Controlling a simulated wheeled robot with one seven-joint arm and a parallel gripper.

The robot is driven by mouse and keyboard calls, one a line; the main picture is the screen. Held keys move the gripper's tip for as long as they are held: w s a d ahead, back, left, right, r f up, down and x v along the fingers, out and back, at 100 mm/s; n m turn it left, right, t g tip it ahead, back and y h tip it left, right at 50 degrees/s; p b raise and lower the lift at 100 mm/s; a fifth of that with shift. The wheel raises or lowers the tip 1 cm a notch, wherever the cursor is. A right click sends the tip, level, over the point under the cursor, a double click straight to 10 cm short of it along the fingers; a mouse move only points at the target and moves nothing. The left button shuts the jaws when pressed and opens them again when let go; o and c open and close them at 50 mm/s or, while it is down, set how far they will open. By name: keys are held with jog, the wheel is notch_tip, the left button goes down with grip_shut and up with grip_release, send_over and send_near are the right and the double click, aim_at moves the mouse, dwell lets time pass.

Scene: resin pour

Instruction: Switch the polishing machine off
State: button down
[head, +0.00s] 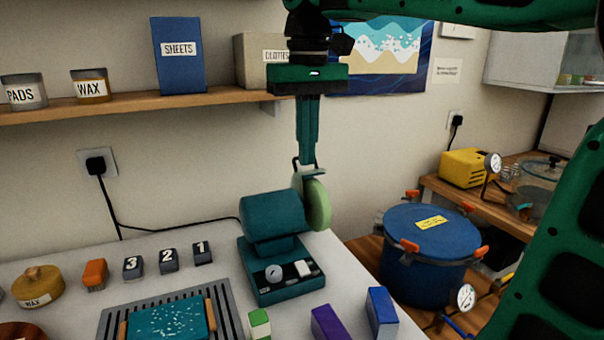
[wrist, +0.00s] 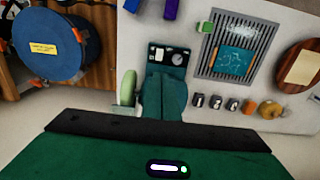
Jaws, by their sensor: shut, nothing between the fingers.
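The polishing machine (head: 272,217) is a teal motor housing on a base, standing at the right part of the white bench. A pale green wheel (head: 318,204) is on its right side. Its front panel has a round dial (head: 273,273) and a white switch (head: 303,268); whether it is on or off I cannot tell. The machine also shows in the wrist view (wrist: 163,97), with its panel at the top. My gripper (head: 308,165) points down, shut and empty, above and behind the machine near the wheel.
A slatted tray (head: 228,300) with a blue piece, blocks numbered 1 to 3 and a wax pot (head: 38,285) stand left. Purple (head: 330,323) and blue (head: 381,312) blocks stand in front. A blue pressure pot (head: 430,250) is right. A shelf (head: 140,104) runs behind.

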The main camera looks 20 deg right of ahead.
jog(key=shift+s+r, duration=0.15)
jog(key=shift+r, duration=1.05)
jog(key=shift+d+f, duration=0.1)
jog(key=s+d+f+m, duration=0.2)
jog(key=s+d+f, duration=0.3)
jog(key=f, duration=0.4)
jog(key=s+d+f+m, duration=0.2)
jog(key=s+d+f, duration=0.4)
jog(key=s+f, duration=0.2)
jog(key=s+d+f+m, duration=0.2)
jog(key=s+d+f, duration=0.3)
jog(key=f, duration=0.5)
jog(key=shift+s+d+f, duration=0.25)
jog(key=shift+s+d, duration=0.15)
jog(key=shift+s, duration=0.7)
jog(key=shift+w+f, duration=0.2)
jog(key=shift+w, duration=0.45)
jog(key=shift+s, duration=0.15)
